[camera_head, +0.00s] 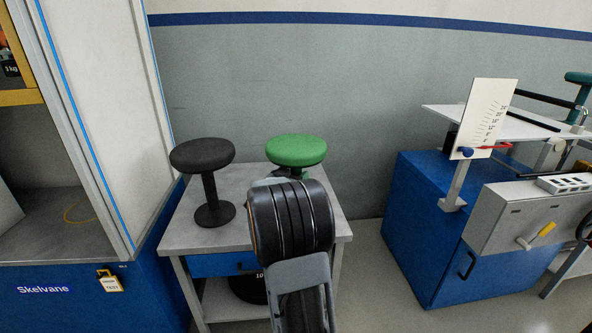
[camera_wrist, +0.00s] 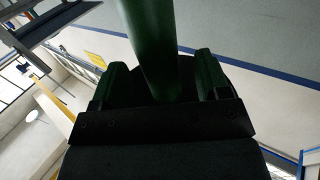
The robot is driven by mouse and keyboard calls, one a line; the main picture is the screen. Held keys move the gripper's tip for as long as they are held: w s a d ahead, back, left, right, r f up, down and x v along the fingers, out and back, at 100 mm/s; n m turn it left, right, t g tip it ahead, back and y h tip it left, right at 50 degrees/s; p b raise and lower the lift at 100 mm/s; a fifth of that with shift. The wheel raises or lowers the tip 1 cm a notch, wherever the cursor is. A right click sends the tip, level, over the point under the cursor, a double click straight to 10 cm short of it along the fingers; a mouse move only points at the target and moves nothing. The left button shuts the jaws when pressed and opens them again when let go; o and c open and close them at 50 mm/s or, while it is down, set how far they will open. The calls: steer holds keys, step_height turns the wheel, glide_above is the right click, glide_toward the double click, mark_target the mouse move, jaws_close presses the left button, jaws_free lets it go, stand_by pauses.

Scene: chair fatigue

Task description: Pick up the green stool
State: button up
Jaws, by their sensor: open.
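The green stool (camera_head: 297,150) stands on the grey table, its round seat showing in the head view above my arm. Its stem is mostly hidden behind my arm there. In the wrist view a thick green stem (camera_wrist: 150,40) runs down between the two fingers of my gripper (camera_wrist: 160,75). The fingers stand apart on either side of the stem, with a visible gap on the right. The gripper is open. Whether the left finger touches the stem, I cannot tell.
A black stool (camera_head: 208,180) stands upright to the left on the same grey table (camera_head: 180,238). A tall cabinet (camera_head: 105,100) is close on the left. A blue cabinet (camera_head: 415,235) with test equipment is at the right. The wall is behind.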

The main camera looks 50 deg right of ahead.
steer(key=shift+d, duration=0.25)
steer(key=shift+c, duration=0.2)
jaws_close()
stand_by(0.3)
steer(key=shift+w+r, duration=0.1)
steer(key=shift+r, duration=0.1)
